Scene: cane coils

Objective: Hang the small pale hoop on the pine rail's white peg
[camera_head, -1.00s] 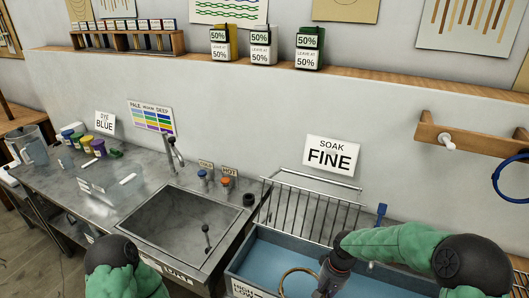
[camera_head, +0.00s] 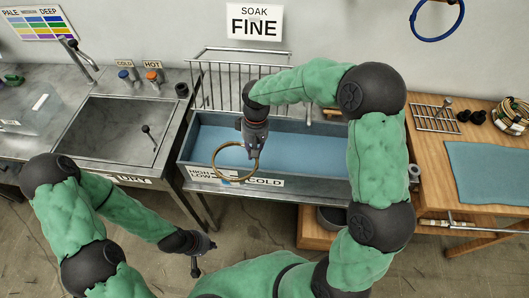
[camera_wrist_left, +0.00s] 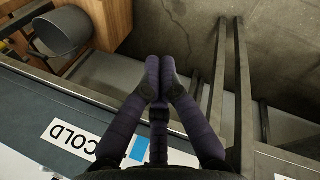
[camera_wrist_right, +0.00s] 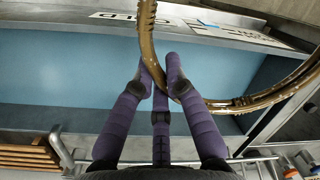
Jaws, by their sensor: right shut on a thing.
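The small pale hoop (camera_head: 214,160) is a thin tan ring, hanging over the front of the blue-lined basin (camera_head: 300,150). My right gripper (camera_head: 250,146) is shut on its rim. In the right wrist view the hoop (camera_wrist_right: 148,40) passes between the fingertips (camera_wrist_right: 160,82), its far part out of frame. My left gripper (camera_head: 195,268) is low, left of the basin front and over the floor. In the left wrist view its fingertips (camera_wrist_left: 153,80) meet with nothing between them. The pine rail and its white peg are outside the views now.
A blue hoop (camera_head: 437,36) hangs on the wall at upper right, its top cut off. A wire rack (camera_head: 205,90) stands behind the basin. A wooden bench (camera_head: 425,150) at right holds a cane coil (camera_head: 512,112) and a teal mat (camera_head: 490,170). A steel sink (camera_head: 110,130) is at left.

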